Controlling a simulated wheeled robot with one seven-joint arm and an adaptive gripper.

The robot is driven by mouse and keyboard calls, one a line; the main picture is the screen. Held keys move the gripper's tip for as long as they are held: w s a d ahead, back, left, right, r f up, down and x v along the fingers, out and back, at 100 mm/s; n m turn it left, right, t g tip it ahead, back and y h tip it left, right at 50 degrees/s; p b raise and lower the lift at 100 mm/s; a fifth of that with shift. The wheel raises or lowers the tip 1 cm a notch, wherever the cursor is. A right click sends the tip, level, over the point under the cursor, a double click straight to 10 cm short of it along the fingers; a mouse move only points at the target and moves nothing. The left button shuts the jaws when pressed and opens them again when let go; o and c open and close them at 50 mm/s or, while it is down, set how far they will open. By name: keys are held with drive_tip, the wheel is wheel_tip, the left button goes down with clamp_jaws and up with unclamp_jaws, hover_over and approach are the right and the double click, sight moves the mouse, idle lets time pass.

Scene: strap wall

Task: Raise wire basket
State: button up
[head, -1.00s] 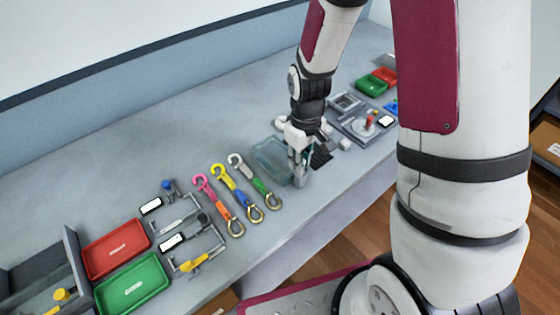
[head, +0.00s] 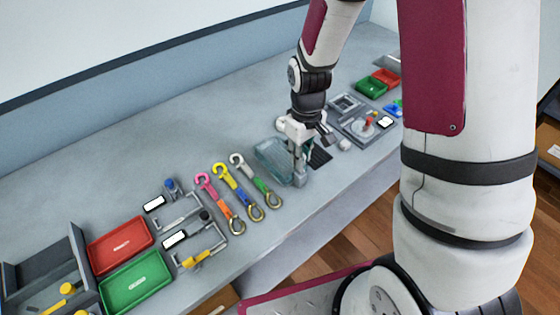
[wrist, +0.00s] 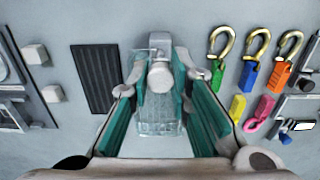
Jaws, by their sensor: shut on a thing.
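No basket with clear wire mesh shows; a see-through pale green container (head: 270,158) stands on the bench beside my gripper, and it shows under the fingers in the wrist view (wrist: 158,122). My gripper (wrist: 160,72) points down, its teal-lined fingers shut on a grey knobbed piece (wrist: 160,50). In the head view this grey piece (head: 299,178) stands near the bench's front edge. I cannot tell whether it is joined to the container.
Several coloured hook straps (head: 226,185) lie left of the container, with clamps, a red tray (head: 120,246) and a green tray (head: 136,283) beyond. A dark ribbed pad (wrist: 95,78) lies close by. Fixtures (head: 362,126) and small bins (head: 371,87) stand to the right. The bench's back is clear.

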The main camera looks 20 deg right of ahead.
drive_tip(key=o, duration=0.6)
drive_tip(key=shift+r, duration=0.1)
drive_tip(key=shift+r+p, duration=1.4)
drive_tip(key=shift+r, duration=1.5)
drive_tip(key=shift+r, duration=0.2)
drive_tip(key=c, duration=0.6)
drive_tip(key=shift+r+p, duration=1.2)
drive_tip(key=shift+r, duration=1.6)
drive_tip(key=shift+c, duration=0.4)
